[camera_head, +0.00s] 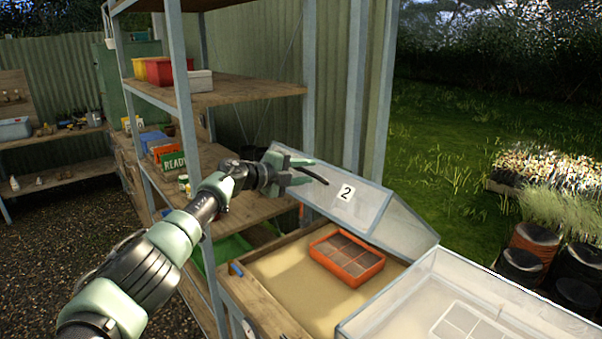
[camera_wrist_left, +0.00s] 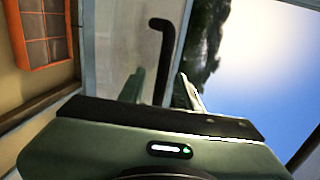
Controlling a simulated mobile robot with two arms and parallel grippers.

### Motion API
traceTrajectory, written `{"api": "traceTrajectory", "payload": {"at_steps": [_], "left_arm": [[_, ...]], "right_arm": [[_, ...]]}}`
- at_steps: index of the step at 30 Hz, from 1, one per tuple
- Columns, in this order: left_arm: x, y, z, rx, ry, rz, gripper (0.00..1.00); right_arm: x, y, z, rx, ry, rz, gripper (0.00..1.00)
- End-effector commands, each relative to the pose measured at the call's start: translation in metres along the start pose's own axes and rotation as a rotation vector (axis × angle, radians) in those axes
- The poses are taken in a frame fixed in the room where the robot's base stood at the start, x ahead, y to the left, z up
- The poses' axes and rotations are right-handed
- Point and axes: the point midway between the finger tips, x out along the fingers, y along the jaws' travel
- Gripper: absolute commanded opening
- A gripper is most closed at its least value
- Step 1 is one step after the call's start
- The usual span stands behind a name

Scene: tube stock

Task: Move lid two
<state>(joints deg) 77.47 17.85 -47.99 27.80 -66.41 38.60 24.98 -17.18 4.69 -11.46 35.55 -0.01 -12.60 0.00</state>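Lid two is a clear, grey-framed cover (camera_head: 376,216) with a white "2" label (camera_head: 345,193). It stands raised and tilted over a sand-filled wooden bed (camera_head: 284,262). A black hooked handle (camera_head: 316,177) sits by its upper left edge; the handle also shows in the left wrist view (camera_wrist_left: 158,50). My left gripper (camera_head: 314,171) is at this edge, its two fingers spread on either side of the handle. In the left wrist view the fingers (camera_wrist_left: 161,88) look apart, with gaps beside the handle. My right gripper is not in view.
An orange seed tray (camera_head: 346,259) lies on the sand below the lid. A second clear lid (camera_head: 470,300) lies closed at front right. A metal-and-wood shelf (camera_head: 230,92) stands close behind my left arm. Black pots (camera_head: 520,265) stand at right.

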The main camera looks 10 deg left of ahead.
Motion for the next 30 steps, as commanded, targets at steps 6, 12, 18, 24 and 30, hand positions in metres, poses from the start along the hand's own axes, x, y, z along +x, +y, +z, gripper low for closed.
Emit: {"api": "traceTrajectory", "payload": {"at_steps": [6, 12, 18, 24, 30], "left_arm": [[-0.014, 0.0, 0.003, 0.004, -0.003, -0.002, 0.34], [-0.038, 0.001, 0.002, 0.005, -0.003, -0.001, 0.34], [-0.062, 0.003, 0.001, 0.003, 0.0, 0.001, 0.34], [-0.075, 0.001, -0.001, 0.002, 0.001, 0.001, 0.34], [-0.076, 0.001, -0.001, 0.0, 0.001, 0.001, 0.34]], "right_arm": [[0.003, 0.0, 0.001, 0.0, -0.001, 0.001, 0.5], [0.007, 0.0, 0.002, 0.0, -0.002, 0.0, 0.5], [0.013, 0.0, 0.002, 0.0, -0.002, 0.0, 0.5], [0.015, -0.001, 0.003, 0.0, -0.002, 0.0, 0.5], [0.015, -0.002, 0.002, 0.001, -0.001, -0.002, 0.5]]}}
